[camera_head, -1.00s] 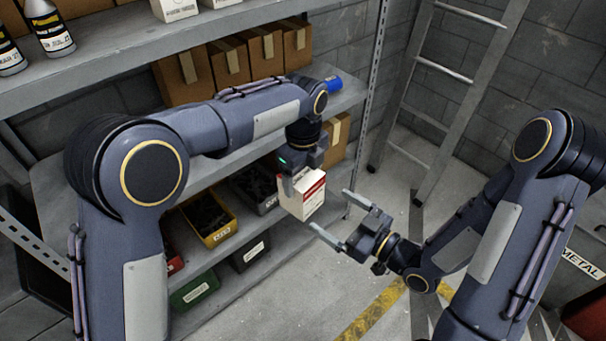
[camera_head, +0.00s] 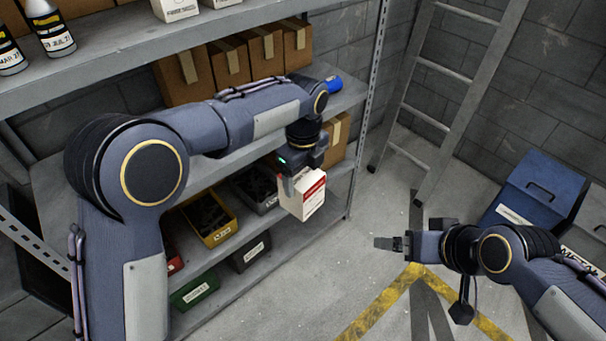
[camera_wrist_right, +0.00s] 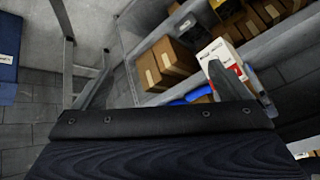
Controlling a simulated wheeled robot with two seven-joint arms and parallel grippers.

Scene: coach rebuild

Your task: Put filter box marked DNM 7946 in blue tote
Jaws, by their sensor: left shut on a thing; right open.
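My left gripper (camera_head: 303,172) is shut on a white filter box (camera_head: 302,197) with a red panel, held in front of the shelf unit. The print on it is too small to read. The white box (camera_wrist_right: 216,51) also shows in the right wrist view, beyond the fingers of my right gripper (camera_wrist_right: 237,70). My right gripper (camera_head: 384,243) is open and empty, over the floor to the right of the box and apart from it. A blue bin (camera_head: 541,188) with a dark handle and white label stands at the right; I cannot tell whether it is the blue tote.
Shelves (camera_head: 262,239) hold cardboard boxes (camera_head: 232,62), a yellow bin (camera_head: 229,232), a green bin (camera_head: 195,291) and bottles (camera_head: 50,29). A small blue thing (camera_head: 334,86) is on the shelf. A ladder (camera_head: 446,95) leans at the back wall. The marked floor between is clear.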

